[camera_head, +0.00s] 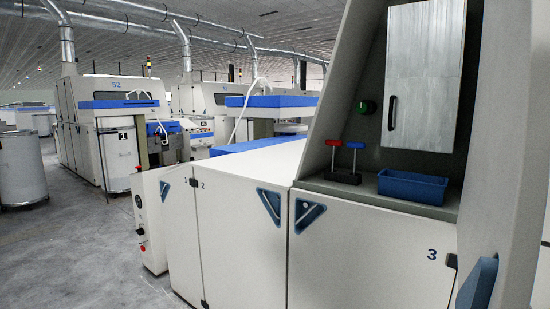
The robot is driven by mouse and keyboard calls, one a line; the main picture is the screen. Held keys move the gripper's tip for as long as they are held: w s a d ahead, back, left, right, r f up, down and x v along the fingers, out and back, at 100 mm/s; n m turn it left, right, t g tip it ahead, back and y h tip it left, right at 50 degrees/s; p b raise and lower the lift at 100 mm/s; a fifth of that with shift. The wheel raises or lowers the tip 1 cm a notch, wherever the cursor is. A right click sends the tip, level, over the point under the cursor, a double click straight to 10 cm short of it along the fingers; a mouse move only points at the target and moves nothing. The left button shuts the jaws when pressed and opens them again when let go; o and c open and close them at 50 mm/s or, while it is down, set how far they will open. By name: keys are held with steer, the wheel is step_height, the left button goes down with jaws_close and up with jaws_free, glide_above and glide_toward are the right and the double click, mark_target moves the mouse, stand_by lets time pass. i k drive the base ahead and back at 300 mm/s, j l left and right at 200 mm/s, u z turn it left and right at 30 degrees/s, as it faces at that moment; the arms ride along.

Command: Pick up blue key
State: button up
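A red key (334,143) of the same shape stands upright in the same base, just left of the blue one. My gripper is not in view.
A blue open bin (412,186) sits on the shelf right of the keys. A grey cabinet door (424,78) with a dark handle hangs above. White machine panels (240,220) stand below. Grey floor (80,250) is clear at the left, near a metal can (22,168).

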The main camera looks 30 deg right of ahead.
mark_target(355, 146)
steer(key=i+j+u, duration=0.25)
steer(key=i, duration=0.2)
steer(key=i+l+u, duration=0.1)
steer(key=i+u, duration=0.15)
steer(key=i, duration=0.2)
